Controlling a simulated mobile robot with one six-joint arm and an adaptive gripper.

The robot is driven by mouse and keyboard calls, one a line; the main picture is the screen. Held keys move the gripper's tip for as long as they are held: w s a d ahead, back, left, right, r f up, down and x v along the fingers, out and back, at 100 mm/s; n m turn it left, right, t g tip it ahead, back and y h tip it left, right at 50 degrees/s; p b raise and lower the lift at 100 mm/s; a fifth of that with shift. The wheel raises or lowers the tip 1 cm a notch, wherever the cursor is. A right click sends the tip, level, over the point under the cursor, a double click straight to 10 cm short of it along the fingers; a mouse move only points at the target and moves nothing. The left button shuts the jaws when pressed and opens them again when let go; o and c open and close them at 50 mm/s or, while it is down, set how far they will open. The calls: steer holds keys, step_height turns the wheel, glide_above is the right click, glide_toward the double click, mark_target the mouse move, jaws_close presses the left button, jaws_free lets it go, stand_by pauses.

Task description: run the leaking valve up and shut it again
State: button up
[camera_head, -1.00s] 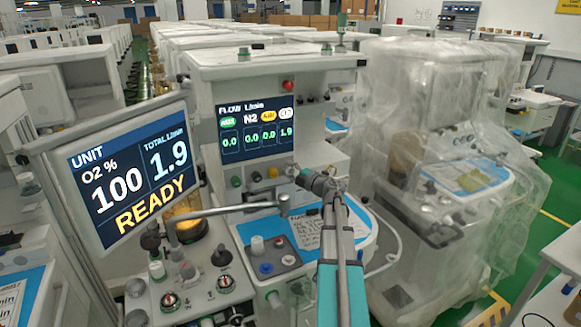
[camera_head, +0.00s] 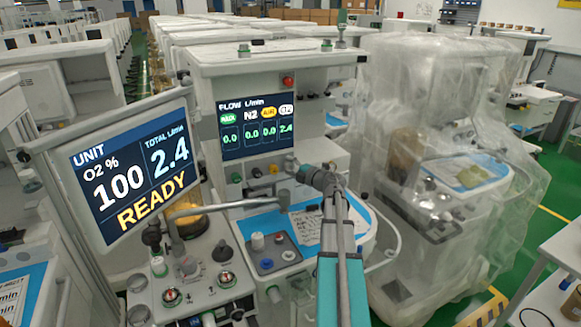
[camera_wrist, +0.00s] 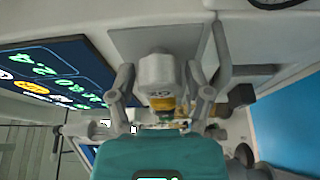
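A grey-white valve knob (camera_wrist: 158,73) with a short brass-coloured part below it stands between the fingers of my gripper (camera_wrist: 161,85) in the wrist view. One finger is on each side of it; I cannot tell whether they touch it. In the head view my gripper (camera_head: 306,174) reaches the front of the anaesthesia cart, below and right of the flow screen (camera_head: 258,127). That screen reads 2.4 in its rightmost column and 0.0 in the other columns. The unit screen (camera_head: 131,173) shows O2 100 %, total 2.4 l/min and READY.
A grey bar (camera_head: 225,207) crosses left of my gripper. Several knobs stand on the lower left panel, and a blue-edged worktop (camera_head: 358,222) lies below my arm. A plastic-covered cart (camera_head: 445,140) stands close on the right. A red knob (camera_head: 288,81) sits above the flow screen.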

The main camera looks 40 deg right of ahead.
steer(key=shift+s, duration=0.15)
steer(key=s+d, duration=0.2)
steer(key=s, duration=0.9)
steer(key=shift+s, duration=0.3)
stand_by(0.6)
